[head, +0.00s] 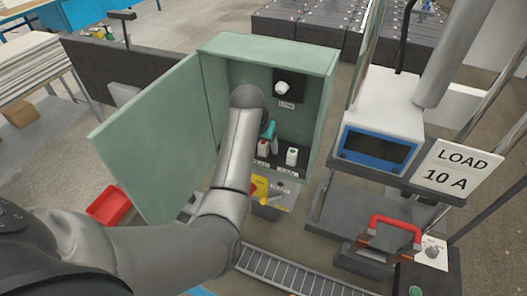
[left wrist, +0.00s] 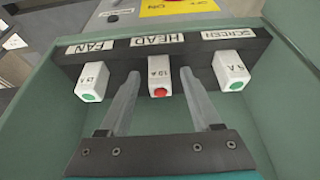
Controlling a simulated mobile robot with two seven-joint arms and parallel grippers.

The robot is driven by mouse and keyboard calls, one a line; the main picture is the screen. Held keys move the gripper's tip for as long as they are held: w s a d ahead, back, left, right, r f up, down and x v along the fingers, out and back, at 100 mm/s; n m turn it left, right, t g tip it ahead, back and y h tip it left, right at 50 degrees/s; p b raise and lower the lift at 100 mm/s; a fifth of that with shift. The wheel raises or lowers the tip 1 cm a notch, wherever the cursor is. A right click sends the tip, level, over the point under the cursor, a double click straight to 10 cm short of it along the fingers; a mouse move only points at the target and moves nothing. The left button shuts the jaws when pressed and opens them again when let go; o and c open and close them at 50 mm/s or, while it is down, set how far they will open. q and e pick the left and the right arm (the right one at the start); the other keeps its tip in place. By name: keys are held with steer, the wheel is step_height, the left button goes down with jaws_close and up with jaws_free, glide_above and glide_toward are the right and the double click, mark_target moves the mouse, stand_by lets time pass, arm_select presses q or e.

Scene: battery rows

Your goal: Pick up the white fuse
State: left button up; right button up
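Three white block-shaped fuses hang in a row from a dark labelled strip in the left wrist view. The HEAD fuse (left wrist: 159,84), marked 10 A, has a red end. The FAN fuse (left wrist: 93,82) and the SCREEN fuse (left wrist: 230,70) have green ends. My left gripper (left wrist: 160,74) is open, its fingers on either side of the HEAD fuse with visible gaps. In the head view my left arm reaches into the green cabinet (head: 268,45); it partly hides the row, and the FAN fuse (head: 291,157) shows. My right gripper is not in view.
The cabinet door (head: 160,135) stands open on the left, close to my arm. A round white knob (head: 282,88) is on the cabinet's back wall. A LOAD 10 A sign (head: 456,167) and a red handle (head: 395,224) are at the right. A red bin (head: 108,206) lies at left.

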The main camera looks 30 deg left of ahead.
arm_select(q)
jaws_close()
stand_by(0.3)
stand_by(0.4)
